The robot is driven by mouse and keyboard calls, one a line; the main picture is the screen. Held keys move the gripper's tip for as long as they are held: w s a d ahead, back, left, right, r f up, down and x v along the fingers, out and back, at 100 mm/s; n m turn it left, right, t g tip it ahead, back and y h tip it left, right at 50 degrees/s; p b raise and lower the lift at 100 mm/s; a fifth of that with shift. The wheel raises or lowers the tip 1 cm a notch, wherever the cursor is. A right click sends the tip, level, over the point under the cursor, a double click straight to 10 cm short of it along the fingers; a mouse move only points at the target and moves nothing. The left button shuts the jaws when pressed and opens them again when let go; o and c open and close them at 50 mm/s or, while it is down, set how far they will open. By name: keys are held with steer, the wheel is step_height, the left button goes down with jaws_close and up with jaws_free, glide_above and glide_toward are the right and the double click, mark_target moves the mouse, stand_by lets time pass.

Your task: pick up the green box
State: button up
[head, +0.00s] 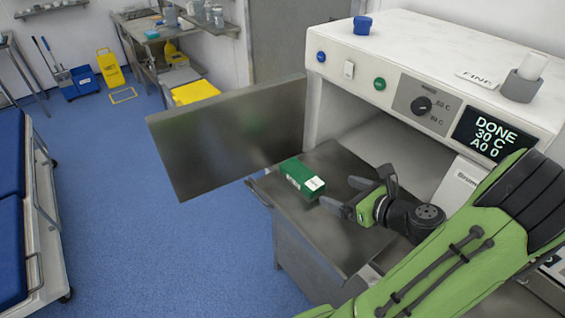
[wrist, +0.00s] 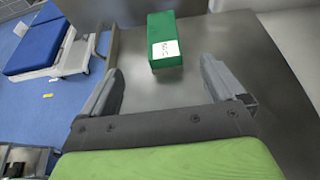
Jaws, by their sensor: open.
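The green box (head: 302,178) has a white label on its near end and lies on a grey metal surface (head: 340,240) in front of the white machine. In the wrist view the green box (wrist: 164,32) lies ahead of my gripper, between the lines of the two fingers, with its label facing me. My gripper (head: 362,193) is open and empty, just right of the box in the head view. In the wrist view my gripper (wrist: 160,85) shows both fingers spread wide, with bare metal between them. The fingers appear apart from the box.
An open metal door (head: 230,135) stands left of and behind the box. The white machine (head: 400,50) with knob and display rises behind the surface. A blue-topped trolley (head: 12,200) stands at far left. The blue floor between is clear.

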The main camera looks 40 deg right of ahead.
steer(key=b, duration=0.2)
glide_toward(305, 176)
steer(key=x, duration=0.4)
steer(key=shift+w+a, duration=0.15)
steer(key=shift+a, duration=0.05)
steer(key=x, duration=0.5)
steer(key=shift+w+d+f, duration=0.25)
steer(key=shift+w, duration=0.1)
steer(key=shift+s+r, duration=0.1)
steer(key=shift+s, duration=0.05)
steer(key=shift+c, duration=0.7)
steer(key=c, duration=1.1)
step_height(305, 176, up, 10)
steer(key=p, duration=0.3)
steer(key=shift+c, duration=0.2)
